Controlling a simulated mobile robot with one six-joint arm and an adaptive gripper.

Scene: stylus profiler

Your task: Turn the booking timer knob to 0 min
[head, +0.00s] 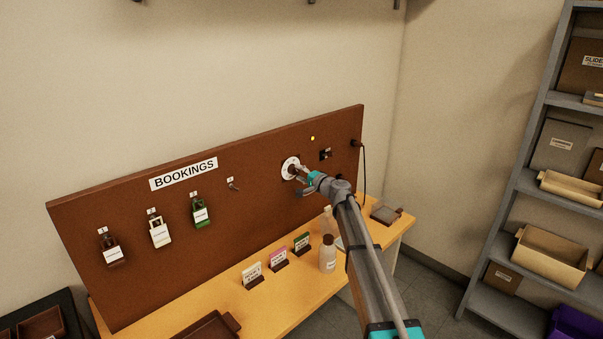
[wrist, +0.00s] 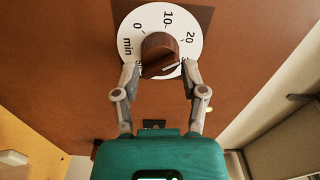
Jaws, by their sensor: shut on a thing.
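The booking timer knob (wrist: 158,48) is brown and sits at the centre of a round white dial (wrist: 146,17). The dial shows 0, 10, 20 and "min"; its lower part is hidden by the knob and fingers. A pale line on the knob points to the lower right, past the 20 and away from the 0. My gripper (wrist: 160,68) has one finger on each side of the knob and is shut on it. In the head view, my gripper (head: 301,174) is at the dial (head: 288,164), on the right part of the brown board.
Below, the wooden table (head: 315,290) holds small card stands (head: 278,259) and a bottle (head: 328,254). A grey shelf (head: 530,185) stands at right.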

